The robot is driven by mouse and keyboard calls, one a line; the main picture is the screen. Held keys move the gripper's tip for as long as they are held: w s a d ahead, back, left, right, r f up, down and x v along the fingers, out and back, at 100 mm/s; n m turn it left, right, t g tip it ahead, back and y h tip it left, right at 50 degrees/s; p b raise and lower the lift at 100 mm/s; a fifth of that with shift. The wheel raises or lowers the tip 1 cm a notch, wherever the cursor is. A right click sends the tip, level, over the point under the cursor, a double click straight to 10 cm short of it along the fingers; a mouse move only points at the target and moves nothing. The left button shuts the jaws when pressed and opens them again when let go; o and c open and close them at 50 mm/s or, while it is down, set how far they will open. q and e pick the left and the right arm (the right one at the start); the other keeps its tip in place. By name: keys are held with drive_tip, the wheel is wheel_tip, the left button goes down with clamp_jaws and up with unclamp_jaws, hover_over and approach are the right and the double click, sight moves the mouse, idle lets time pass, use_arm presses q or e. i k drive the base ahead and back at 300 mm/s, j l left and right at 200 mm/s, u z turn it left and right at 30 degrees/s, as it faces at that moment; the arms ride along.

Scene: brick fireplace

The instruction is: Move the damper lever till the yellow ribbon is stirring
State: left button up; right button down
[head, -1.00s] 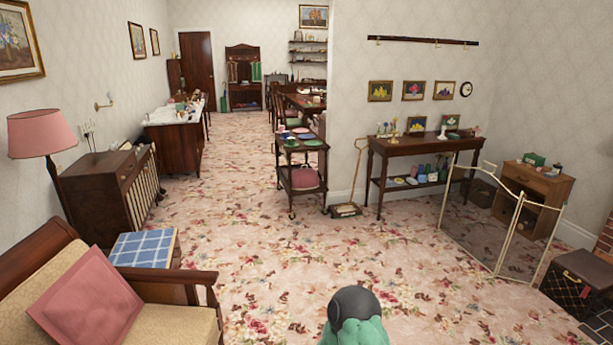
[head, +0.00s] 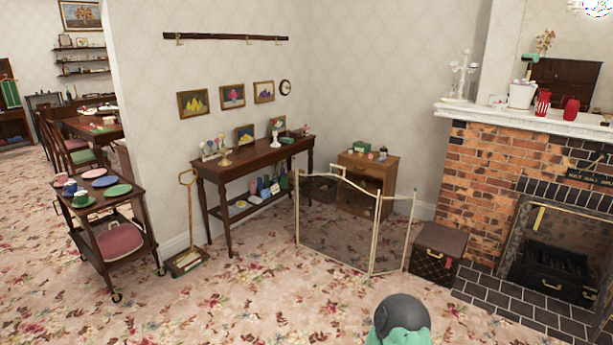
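The brick fireplace (head: 488,168) stands at the right of the head view, with its dark opening partly cut off by the right edge. A narrow yellow strip, likely the yellow ribbon (head: 539,217), hangs near the top left of the opening. I cannot tell whether it stirs. A dark plaque (head: 588,178) with small unreadable lettering is on the bricks above the opening. I cannot make out the damper lever. Neither gripper is in view.
A folding mesh screen (head: 369,232) and a dark case (head: 437,250) stand left of the dark tiled hearth (head: 497,299). A black grate box (head: 548,268) sits in the opening. A trolley (head: 127,202) and a side table (head: 215,172) are farther left. Carpet in front is clear.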

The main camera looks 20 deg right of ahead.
sight(600, 155)
drive_tip(key=i+l+z, duration=0.2)
drive_tip(key=i+z, duration=0.2)
drive_tip(key=i, duration=0.15)
drive_tip(key=i+z, duration=0.35)
drive_tip(key=i, duration=0.25)
drive_tip(key=i+j+z, duration=0.1)
drive_tip(key=i+z, duration=0.3)
drive_tip(key=i, duration=0.15)
drive_tip(key=i+j+z, duration=0.4)
drive_tip(key=i, duration=0.15)
drive_tip(key=i+l+z, duration=0.15)
drive_tip(key=i+z, duration=0.2)
drive_tip(key=i, duration=0.3)
drive_tip(key=i+z, duration=0.4)
drive_tip(key=i, duration=0.3)
drive_tip(key=i+j+z, duration=0.35)
drive_tip(key=i, duration=0.3)
